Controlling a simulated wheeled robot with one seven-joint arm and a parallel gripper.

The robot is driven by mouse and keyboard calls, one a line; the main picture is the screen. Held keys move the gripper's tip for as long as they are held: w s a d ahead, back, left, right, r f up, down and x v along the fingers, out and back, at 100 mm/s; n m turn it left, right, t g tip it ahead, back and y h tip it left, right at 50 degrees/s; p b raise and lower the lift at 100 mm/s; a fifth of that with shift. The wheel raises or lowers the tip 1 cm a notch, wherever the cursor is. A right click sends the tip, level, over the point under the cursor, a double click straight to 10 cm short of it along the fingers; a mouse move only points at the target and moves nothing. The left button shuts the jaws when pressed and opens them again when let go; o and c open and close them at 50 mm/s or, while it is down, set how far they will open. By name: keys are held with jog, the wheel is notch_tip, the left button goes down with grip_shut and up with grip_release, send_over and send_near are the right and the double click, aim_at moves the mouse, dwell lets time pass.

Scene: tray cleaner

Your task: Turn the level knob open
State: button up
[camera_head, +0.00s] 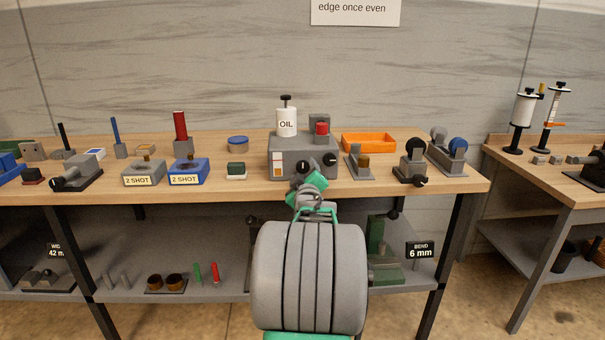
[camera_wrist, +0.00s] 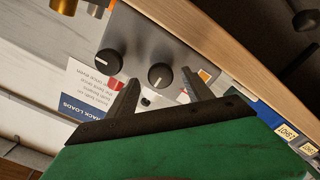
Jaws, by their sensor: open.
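The grey machine (camera_head: 290,145) with the white OIL bottle (camera_head: 286,122) stands mid-bench. Its front has two black knobs with white marks: a left knob (camera_head: 303,166) and a right knob (camera_head: 331,159). In the wrist view, the knob (camera_wrist: 160,76) nearer the orange-and-white window (camera_wrist: 205,75) appears between my fingertips, and the other knob (camera_wrist: 110,63) is outside them. I see no label telling which is the level knob. My gripper (camera_head: 312,180) is open and empty in front of the panel. I cannot tell whether its fingertips reach around the knob.
An orange tray (camera_head: 369,134) and a small roller fixture (camera_head: 359,163) stand right of the machine. The wooden bench edge runs close to my gripper; a lower shelf (camera_head: 190,250) holds small parts.

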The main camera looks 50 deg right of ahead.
aim_at(303, 168)
jog(key=x, duration=0.3)
jog(key=shift+w, duration=0.1)
jog(key=shift+c, duration=0.2)
grip_shut()
dwell(0.3)
